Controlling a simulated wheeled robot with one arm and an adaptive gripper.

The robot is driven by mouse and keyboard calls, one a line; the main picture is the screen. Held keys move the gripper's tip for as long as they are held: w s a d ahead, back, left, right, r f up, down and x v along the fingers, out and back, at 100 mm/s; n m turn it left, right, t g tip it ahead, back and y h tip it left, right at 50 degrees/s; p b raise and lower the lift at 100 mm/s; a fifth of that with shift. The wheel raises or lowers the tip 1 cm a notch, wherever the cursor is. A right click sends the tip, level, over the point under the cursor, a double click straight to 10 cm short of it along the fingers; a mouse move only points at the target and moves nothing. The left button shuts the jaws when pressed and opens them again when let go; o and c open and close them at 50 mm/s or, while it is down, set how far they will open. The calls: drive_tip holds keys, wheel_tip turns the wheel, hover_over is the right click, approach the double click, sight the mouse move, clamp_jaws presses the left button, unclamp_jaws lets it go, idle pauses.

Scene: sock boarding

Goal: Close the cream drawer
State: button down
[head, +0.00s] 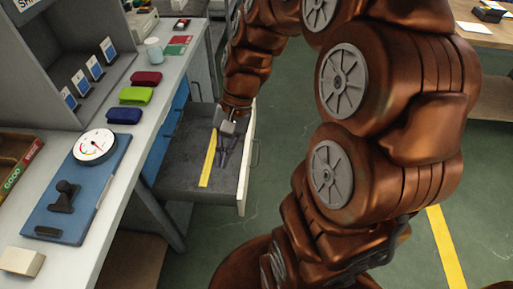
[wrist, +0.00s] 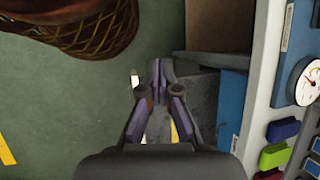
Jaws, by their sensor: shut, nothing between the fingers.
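The cream drawer (head: 246,175) stands pulled out from under the bench in the head view, with its pale front and handle facing right. Its grey inside shows, with a yellow strip (head: 208,160) lying in it. My gripper (head: 222,160) appears over the drawer's inside, beside the yellow strip and left of the drawer front. I cannot tell its exact height or whether it touches anything. In the wrist view, my gripper (wrist: 160,72) has its fingertips together with nothing between them. Part of the drawer's grey inside (wrist: 200,95) and the yellow strip (wrist: 174,132) show behind the fingers.
The bench top (head: 122,185) holds a blue board (head: 100,200) with a dial gauge (head: 94,146) and a stamp, plus red, green and blue folded socks (head: 137,95). Blue drawer fronts (head: 161,145) are beside the open drawer. Green floor (head: 275,125) lies right of it.

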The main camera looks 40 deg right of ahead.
drive_tip(key=w+d+f+m+t+y+b, duration=0.4)
drive_tip(key=w+d+f+m+b, duration=0.4)
drive_tip(key=w+d+f, duration=0.5)
drive_tip(key=s+d+f+m+t+b, duration=0.1)
drive_tip(key=d+f+m+t+b, duration=0.15)
drive_tip(key=d+f+m, duration=0.55)
drive_tip(key=s+d+f+m+t+b, duration=0.1)
drive_tip(key=d+f+m+t, duration=0.3)
drive_tip(key=d, duration=0.8)
drive_tip(key=shift+n+g, duration=0.35)
drive_tip(key=shift+n, duration=0.45)
drive_tip(key=shift+w+r+b+x, duration=0.15)
drive_tip(key=shift+b+x, duration=0.15)
drive_tip(key=shift+x, duration=2)
drive_tip(key=shift+w+r+b+x, duration=0.1)
drive_tip(key=shift+r+b+x, duration=0.2)
drive_tip(key=shift+x, duration=1.95)
drive_tip(key=shift+w+r+b+x, duration=0.1)
drive_tip(key=shift+b+x, duration=0.25)
drive_tip(key=shift+x, duration=1.95)
